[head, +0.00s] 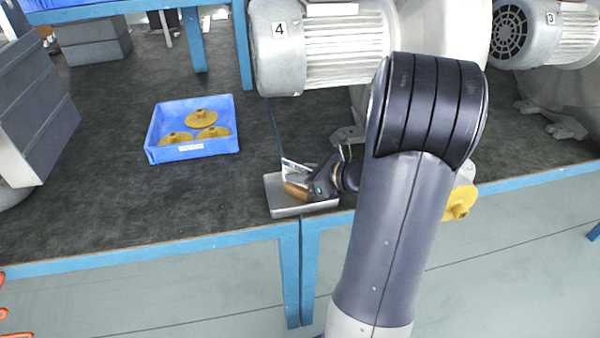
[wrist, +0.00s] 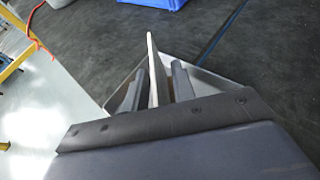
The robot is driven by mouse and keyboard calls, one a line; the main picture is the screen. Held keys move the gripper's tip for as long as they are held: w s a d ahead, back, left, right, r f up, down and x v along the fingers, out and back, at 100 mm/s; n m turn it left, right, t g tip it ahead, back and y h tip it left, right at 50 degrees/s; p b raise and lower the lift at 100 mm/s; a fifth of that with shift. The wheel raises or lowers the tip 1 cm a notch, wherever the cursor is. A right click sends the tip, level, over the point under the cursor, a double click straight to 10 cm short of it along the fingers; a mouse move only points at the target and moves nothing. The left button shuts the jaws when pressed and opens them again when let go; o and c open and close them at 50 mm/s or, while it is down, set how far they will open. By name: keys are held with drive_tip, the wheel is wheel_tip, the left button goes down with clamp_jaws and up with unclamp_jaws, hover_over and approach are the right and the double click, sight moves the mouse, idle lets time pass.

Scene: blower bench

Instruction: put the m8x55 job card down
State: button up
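The job card (head: 296,168) is a thin pale sheet with print, tilted up over a grey metal tray (head: 284,208) near the bench's front edge. In the wrist view the card (wrist: 155,68) stands edge-on between the two dark fingers of my gripper (wrist: 157,84), which look shut on it. In the head view my gripper (head: 302,186) is low over the tray, partly covering it. The tray also shows behind the fingers in the wrist view (wrist: 205,88). The card's lower edge is hidden, so I cannot tell whether it touches the tray.
A blue bin (head: 192,151) with yellow flanged parts stands to the left. Blower 4 (head: 325,45) is behind my arm, and blower 3 (head: 545,35) is at the far right. Another yellow part (head: 459,203) is right of my arm. The dark bench top left of the tray is clear.

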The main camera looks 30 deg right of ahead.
drive_tip(key=shift+r, duration=0.2)
drive_tip(key=p+v, duration=0.1)
drive_tip(key=v, duration=1.1)
drive_tip(key=shift+p, duration=0.35)
drive_tip(key=b+x, duration=0.1)
drive_tip(key=x, duration=1.1)
drive_tip(key=shift+w+a+f+b, duration=0.15)
drive_tip(key=shift+f+b, duration=0.1)
drive_tip(key=shift+b, duration=0.15)
wheel_tip(320, 180, up, 2)
drive_tip(key=shift+p, duration=0.4)
drive_tip(key=shift+r, duration=0.4)
